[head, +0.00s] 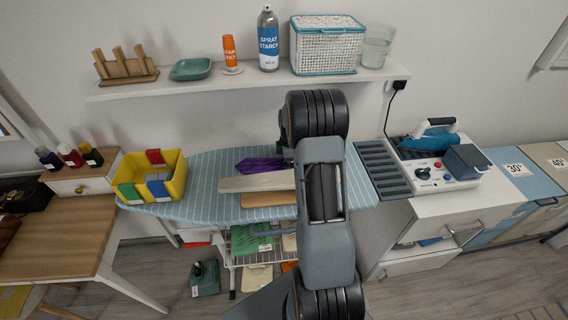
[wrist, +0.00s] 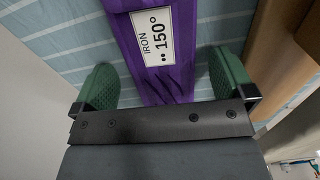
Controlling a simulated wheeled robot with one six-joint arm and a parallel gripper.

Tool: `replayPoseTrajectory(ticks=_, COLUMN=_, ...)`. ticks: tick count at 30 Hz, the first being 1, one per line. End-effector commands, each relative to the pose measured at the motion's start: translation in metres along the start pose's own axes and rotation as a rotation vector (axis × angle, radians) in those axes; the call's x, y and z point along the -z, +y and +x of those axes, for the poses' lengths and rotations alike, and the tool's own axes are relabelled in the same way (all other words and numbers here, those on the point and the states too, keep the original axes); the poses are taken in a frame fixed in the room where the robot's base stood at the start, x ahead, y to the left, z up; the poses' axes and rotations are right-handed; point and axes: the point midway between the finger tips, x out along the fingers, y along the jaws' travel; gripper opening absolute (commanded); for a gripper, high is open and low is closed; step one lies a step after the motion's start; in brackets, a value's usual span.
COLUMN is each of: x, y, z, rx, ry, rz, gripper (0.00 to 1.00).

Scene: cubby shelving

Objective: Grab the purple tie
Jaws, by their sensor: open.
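The purple tie (head: 259,165) lies on the blue striped ironing board (head: 203,168), partly hidden behind a pale board in the head view. In the wrist view the purple tie (wrist: 182,50) runs between the two green fingers of my gripper (wrist: 165,88). It bears a white label reading "IRON 150°". My gripper is open, with one finger on each side of the tie and a gap to each. The tie's lower end is hidden behind the gripper's dark bar. My arm hides the gripper in the head view.
A pale wooden board (head: 257,182) lies in front of the tie, and a wooden edge (wrist: 283,50) stands close to the right finger. A yellow bin (head: 174,187) sits at the board's left end. A steam iron station (head: 435,172) stands to the right. A shelf (head: 200,85) hangs above.

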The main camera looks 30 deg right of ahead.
Motion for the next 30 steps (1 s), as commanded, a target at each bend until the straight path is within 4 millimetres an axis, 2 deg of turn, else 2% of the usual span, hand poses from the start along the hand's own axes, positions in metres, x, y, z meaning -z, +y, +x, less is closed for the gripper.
replayPoseTrajectory(ticks=9, x=0.0003, y=0.0000, z=0.0042, rx=-0.001, ry=0.000, rz=0.000, gripper=1.00)
replayPoseTrajectory(ticks=25, x=0.0002, y=0.0000, z=0.0038, rx=-0.001, ry=0.000, rz=0.001, gripper=0.49)
replayPoseTrajectory(ticks=30, x=0.0002, y=0.0001, z=0.0036, rx=-0.001, ry=0.000, rz=0.001, gripper=0.49)
